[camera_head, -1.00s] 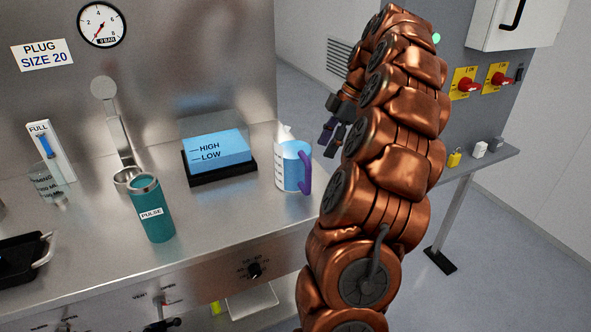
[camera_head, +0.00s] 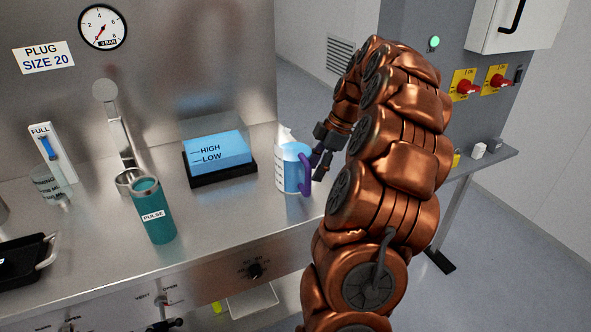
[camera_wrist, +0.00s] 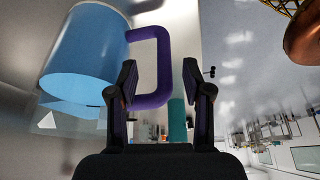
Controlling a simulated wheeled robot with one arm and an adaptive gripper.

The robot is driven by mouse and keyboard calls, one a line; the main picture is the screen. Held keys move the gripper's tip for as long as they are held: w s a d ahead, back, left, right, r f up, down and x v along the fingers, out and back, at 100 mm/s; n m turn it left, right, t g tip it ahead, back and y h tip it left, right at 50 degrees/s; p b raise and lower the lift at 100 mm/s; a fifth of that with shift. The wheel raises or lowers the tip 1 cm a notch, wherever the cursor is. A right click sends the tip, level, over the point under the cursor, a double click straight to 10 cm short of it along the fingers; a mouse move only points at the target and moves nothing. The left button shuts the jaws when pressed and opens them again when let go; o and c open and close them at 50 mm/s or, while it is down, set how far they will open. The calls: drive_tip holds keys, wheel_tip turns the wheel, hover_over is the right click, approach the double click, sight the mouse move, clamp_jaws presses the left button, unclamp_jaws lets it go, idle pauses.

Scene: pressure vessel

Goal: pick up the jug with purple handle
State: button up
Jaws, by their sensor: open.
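The jug (camera_head: 291,170) is clear with blue liquid inside and a purple handle (camera_head: 306,174) on its right side. It stands upright near the right end of the steel counter. My gripper (camera_head: 321,162) is just right of the handle, at about its height. In the wrist view the jug body (camera_wrist: 85,50) is at the upper left. The purple handle (camera_wrist: 163,65) shows between the two open fingers of my gripper (camera_wrist: 160,85). The fingers seem to lie on either side of the handle's upright part; contact cannot be told.
A black tray with a blue HIGH/LOW block (camera_head: 219,152) sits left of the jug. A teal PULSE tumbler (camera_head: 153,212) stands farther left on the steel counter (camera_head: 225,215). A side shelf (camera_head: 482,162) with small blocks is at the right.

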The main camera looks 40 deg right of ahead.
sight(307, 195)
drive_tip(key=shift+a+p+x, duration=0.15)
drive_tip(key=shift+p+x, duration=0.3)
drive_tip(key=shift+x, duration=0.85)
drive_tip(key=shift+a+p+x, duration=0.2)
drive_tip(key=shift+p+x, duration=0.2)
drive_tip(key=shift+x, duration=0.85)
drive_tip(key=shift+r, duration=0.15)
clamp_jaws()
